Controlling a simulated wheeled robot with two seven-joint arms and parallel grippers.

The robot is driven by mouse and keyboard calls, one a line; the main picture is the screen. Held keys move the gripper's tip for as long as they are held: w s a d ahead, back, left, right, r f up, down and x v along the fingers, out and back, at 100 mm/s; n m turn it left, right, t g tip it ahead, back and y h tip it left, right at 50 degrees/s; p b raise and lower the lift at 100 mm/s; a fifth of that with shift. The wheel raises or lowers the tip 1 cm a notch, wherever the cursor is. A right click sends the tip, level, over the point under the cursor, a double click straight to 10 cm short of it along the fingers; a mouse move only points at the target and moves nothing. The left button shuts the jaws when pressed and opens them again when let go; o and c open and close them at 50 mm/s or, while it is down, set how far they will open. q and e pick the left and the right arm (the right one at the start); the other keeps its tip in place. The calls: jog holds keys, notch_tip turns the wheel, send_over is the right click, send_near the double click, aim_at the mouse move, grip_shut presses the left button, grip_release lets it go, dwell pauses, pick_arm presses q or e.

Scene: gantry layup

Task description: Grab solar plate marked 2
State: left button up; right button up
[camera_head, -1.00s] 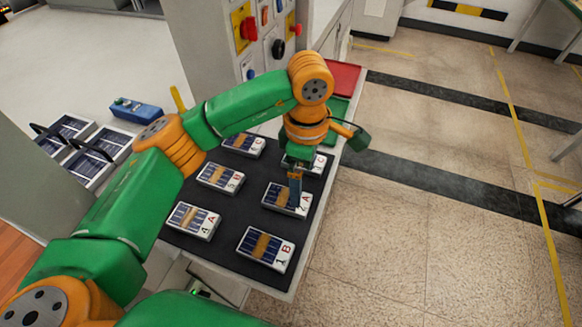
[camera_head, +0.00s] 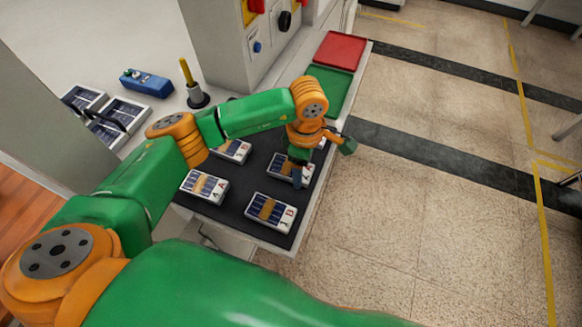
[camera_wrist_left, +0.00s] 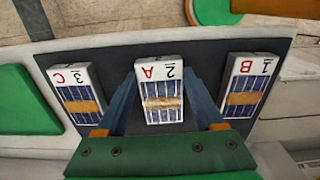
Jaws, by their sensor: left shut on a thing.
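The solar plate marked 2 and A (camera_head: 280,165) is a small white block with dark blue cells and a tan band. It lies at the dark mat's right side, partly hidden by my left gripper (camera_head: 298,178). In the left wrist view the plate marked 2 (camera_wrist_left: 162,103) sits between the two blue fingers of my left gripper (camera_wrist_left: 160,82), which is shut on it. I cannot tell whether the plate is lifted off the mat. My right gripper is not in view.
Plates marked 1 B (camera_head: 270,211) and 3 C (camera_wrist_left: 77,95) flank it in the wrist view. A plate marked 4 A (camera_head: 204,187) lies left on the dark mat (camera_head: 228,212). Green (camera_head: 331,88) and red (camera_head: 340,50) trays lie beyond. A blue box (camera_head: 146,83) stands left.

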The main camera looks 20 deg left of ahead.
pick_arm(q)
grip_shut()
jog(key=shift+w, duration=0.1)
jog(key=shift+r, duration=0.1)
